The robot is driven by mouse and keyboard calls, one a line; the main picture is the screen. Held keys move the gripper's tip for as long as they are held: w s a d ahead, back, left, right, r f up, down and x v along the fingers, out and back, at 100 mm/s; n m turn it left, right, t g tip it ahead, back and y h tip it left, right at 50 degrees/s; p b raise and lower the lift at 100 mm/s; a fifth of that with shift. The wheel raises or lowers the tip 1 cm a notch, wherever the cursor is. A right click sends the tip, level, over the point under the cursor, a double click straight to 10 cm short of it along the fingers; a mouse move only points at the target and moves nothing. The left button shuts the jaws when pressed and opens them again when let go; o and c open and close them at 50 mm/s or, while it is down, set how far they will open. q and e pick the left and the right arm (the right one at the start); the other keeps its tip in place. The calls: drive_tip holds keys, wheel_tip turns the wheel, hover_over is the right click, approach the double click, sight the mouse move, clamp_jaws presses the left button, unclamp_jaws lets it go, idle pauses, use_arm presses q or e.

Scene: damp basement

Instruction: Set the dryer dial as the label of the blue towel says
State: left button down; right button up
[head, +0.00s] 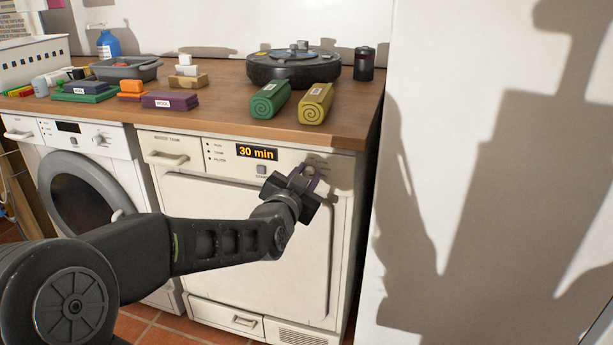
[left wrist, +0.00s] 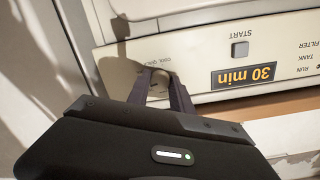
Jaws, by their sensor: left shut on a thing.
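The dryer (head: 240,230) is the white machine on the right, under the wooden top. Its display (head: 257,152) reads 30 min, and it shows upside down in the left wrist view (left wrist: 243,75). My left gripper (head: 306,178) is at the right end of the control panel, shut on the dial. In the left wrist view the dial (left wrist: 159,77) shows partly between the fingertips; its pointer is hard to make out. The blue towel (head: 88,87) lies folded on a green one on the top; its small label is too small to read surely. My right gripper is not in view.
On the wooden top (head: 225,110) lie a purple folded towel (head: 170,101) labelled WOOL, rolled green (head: 270,99) and yellow (head: 315,103) towels, and a round black device (head: 293,67). The washer (head: 80,165) stands left of the dryer. A START button (head: 262,169) sits beneath the display.

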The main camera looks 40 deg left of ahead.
use_arm(q)
drive_tip(key=c, duration=1.1)
unclamp_jaws()
drive_tip(key=shift+c, duration=0.2)
drive_tip(key=shift+s, duration=0.1)
drive_tip(key=p+v, duration=0.1)
drive_tip(key=v, duration=0.6)
drive_tip(key=shift+s+d, duration=0.15)
drive_tip(key=shift+s, duration=0.1)
